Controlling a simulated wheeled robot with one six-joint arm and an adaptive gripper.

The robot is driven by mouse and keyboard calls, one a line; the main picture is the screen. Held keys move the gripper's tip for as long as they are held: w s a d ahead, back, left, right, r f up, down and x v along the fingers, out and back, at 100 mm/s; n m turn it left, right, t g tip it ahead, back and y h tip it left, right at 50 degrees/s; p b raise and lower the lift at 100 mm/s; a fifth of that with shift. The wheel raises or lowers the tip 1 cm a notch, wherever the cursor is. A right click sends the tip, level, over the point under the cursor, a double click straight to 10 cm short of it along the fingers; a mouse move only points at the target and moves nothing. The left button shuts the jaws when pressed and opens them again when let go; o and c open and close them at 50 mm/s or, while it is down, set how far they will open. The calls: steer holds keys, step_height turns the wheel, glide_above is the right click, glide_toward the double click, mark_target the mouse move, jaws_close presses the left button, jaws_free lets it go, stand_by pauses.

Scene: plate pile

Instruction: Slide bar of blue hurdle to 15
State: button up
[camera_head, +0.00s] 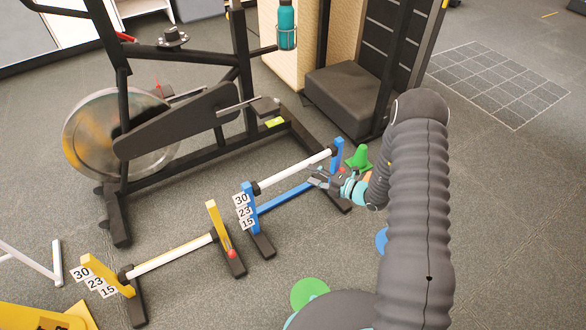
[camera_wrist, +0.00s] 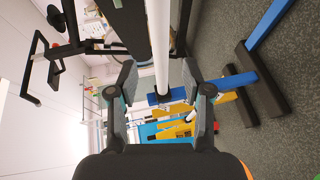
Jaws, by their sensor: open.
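The blue hurdle (camera_head: 250,212) stands mid-floor in the head view. Its white bar (camera_head: 296,170) runs between two blue posts, with a black clamp at its left end, near the 30 label (camera_head: 241,198). Labels 23 and 15 sit below on the left post. My gripper (camera_head: 317,180) is open near the bar's right half, just in front of and below it in that picture. In the wrist view the bar (camera_wrist: 158,40) runs between the two spread fingers (camera_wrist: 158,75) without visible contact; its depth relative to the fingertips is unclear.
A yellow hurdle (camera_head: 211,222) with a white bar stands left of the blue one. An exercise bike (camera_head: 180,120) is behind both. A green cone-like object (camera_head: 359,158) is beside the blue hurdle's right post. Open floor (camera_head: 500,200) lies to the right.

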mark_target(299, 169)
steer(key=x, duration=0.7)
steer(key=shift+w+a+f, duration=0.1)
steer(key=shift+w+a, duration=0.1)
steer(key=shift+w, duration=0.05)
jaws_close()
